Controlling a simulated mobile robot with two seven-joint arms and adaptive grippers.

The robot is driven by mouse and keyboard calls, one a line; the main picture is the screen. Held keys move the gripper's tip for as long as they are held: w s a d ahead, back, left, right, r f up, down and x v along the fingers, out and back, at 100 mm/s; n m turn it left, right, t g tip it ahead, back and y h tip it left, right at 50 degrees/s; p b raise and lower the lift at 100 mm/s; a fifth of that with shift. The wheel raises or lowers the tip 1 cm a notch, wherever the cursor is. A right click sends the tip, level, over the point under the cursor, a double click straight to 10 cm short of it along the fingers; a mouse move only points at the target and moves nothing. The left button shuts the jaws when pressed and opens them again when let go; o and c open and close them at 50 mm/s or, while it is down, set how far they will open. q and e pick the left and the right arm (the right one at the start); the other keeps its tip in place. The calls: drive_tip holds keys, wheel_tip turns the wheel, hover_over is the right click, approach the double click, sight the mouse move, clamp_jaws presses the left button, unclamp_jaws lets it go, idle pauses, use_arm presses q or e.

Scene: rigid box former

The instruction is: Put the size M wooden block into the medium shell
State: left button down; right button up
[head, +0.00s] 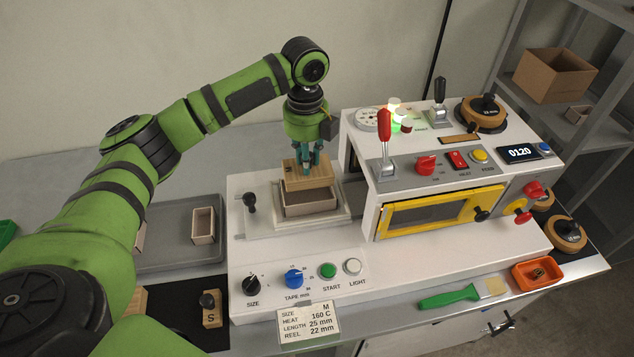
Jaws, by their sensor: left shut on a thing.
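The block is just above the medium shell (309,209), an open-topped cardboard box on the white plate (340,216) of the machine. The block overlaps the shell's far part in the view, so I cannot tell whether its lower edge is inside the shell. The shell's near wall shows. My right gripper is not in view.
The machine's raised housing (360,205), with a red lever (384,140), stands close to the right of the shell. A grey tray (178,258) with small shells (203,225) is left. The S block (212,318) lies on a black mat. A brush (450,298) lies in front.

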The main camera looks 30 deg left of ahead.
sight(307, 180)
use_arm(q)
wheel_tip(307, 180, down, 4)
drive_tip(key=shift+s+a+r+p, duration=0.15)
drive_tip(key=shift+r+p, duration=0.1)
drive_tip(key=shift+p, duration=0.05)
wheel_tip(307, 180, down, 4)
drive_tip(key=shift+r+p, duration=0.15)
drive_tip(key=shift+p, duration=0.25)
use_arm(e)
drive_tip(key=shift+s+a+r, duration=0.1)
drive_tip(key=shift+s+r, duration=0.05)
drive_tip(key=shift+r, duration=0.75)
use_arm(q)
drive_tip(key=c, duration=1.3)
unclamp_jaws()
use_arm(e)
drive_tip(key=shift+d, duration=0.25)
use_arm(q)
wheel_tip(307, 180, up, 12)
drive_tip(key=b, duration=0.3)
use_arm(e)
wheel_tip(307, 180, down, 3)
